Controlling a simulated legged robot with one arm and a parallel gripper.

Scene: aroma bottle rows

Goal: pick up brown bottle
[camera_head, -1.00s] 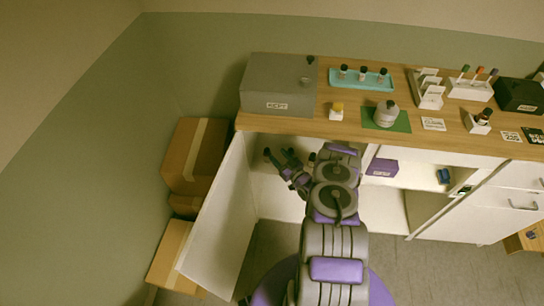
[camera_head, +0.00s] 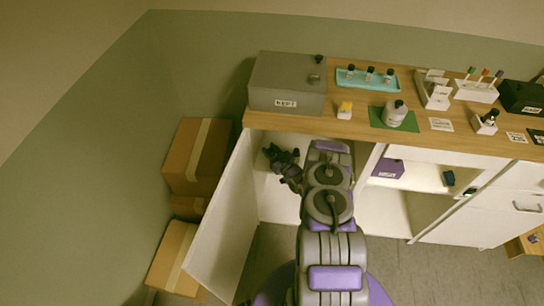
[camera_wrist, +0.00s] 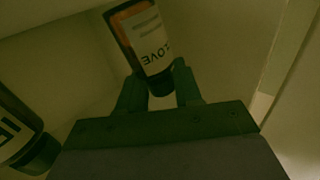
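A brown bottle (camera_wrist: 128,30) with a white label reading "CLOVE" shows in the wrist view, its dark cap end toward me and tilted in the picture. My gripper (camera_wrist: 160,82) has one finger on each side of the cap end, and both appear to touch it. In the head view my gripper (camera_head: 281,156) is inside the open left cabinet, below the counter; the bottle cannot be made out there. A second brown bottle (camera_wrist: 14,112) with a white label and dark cap stands at the left of the wrist view, apart from the fingers.
The open cabinet door (camera_head: 225,215) stands left of my arm, with cardboard boxes (camera_head: 197,155) beyond it. The wooden counter (camera_head: 300,124) overhangs the cabinet. It carries a grey box (camera_head: 285,82), a teal tray (camera_head: 350,86) and a green mat (camera_head: 377,118). A purple box (camera_head: 388,168) sits on the shelf.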

